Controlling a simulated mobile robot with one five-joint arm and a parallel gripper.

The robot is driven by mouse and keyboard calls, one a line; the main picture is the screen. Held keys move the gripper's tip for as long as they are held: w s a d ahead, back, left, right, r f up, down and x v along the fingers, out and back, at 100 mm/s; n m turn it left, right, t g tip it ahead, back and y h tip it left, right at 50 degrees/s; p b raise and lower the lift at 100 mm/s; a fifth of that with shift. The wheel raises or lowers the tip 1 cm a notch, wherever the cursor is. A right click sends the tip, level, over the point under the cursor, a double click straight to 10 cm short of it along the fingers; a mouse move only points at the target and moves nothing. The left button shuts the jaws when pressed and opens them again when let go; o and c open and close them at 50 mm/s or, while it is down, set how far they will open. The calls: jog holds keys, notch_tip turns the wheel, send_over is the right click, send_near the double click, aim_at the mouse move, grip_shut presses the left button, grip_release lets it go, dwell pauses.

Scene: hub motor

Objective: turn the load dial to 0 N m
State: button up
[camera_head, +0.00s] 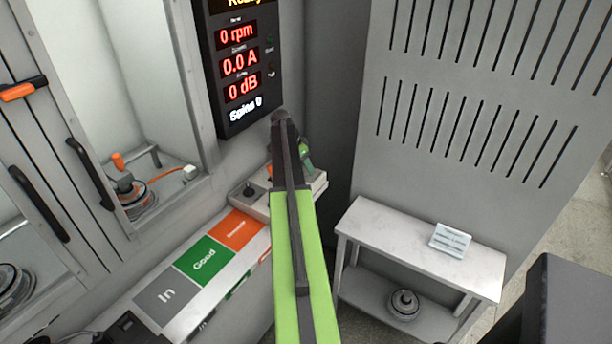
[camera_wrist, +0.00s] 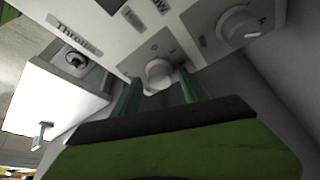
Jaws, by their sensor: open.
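In the wrist view a round white dial (camera_wrist: 158,73) sits on a grey plate of the control panel, with small marks too blurred to read. A second, larger white dial (camera_wrist: 240,26) is to its right. I cannot tell from the lettering which is the load dial. My gripper (camera_wrist: 159,79) is open. Its two green fingers stand on either side of the smaller dial, close to it; contact cannot be made out. In the head view my arm hides the dials, and only part of my gripper (camera_head: 304,153) shows by the control box (camera_head: 319,182).
The display (camera_head: 240,62) reads 0 rpm, 0.0 A and 0 dB. A black knob (camera_head: 250,189) stands left of my arm. Trays marked In, Good (camera_head: 203,262) and an orange one lie in front. A side table (camera_head: 385,237) stands to the right.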

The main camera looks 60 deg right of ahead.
jog(key=shift+c, duration=0.2)
grip_shut()
jog(key=shift+s, duration=0.1)
jog(key=n, duration=0.2)
jog(key=n+t, duration=0.1)
jog(key=n, duration=0.1)
jog(key=shift+s+a+t+h, duration=0.1)
jog(key=shift+s+t+h, duration=0.05)
jog(key=shift+t+h, duration=0.15)
jog(key=shift+n+t, duration=0.7)
jog(key=shift+n, duration=1.3)
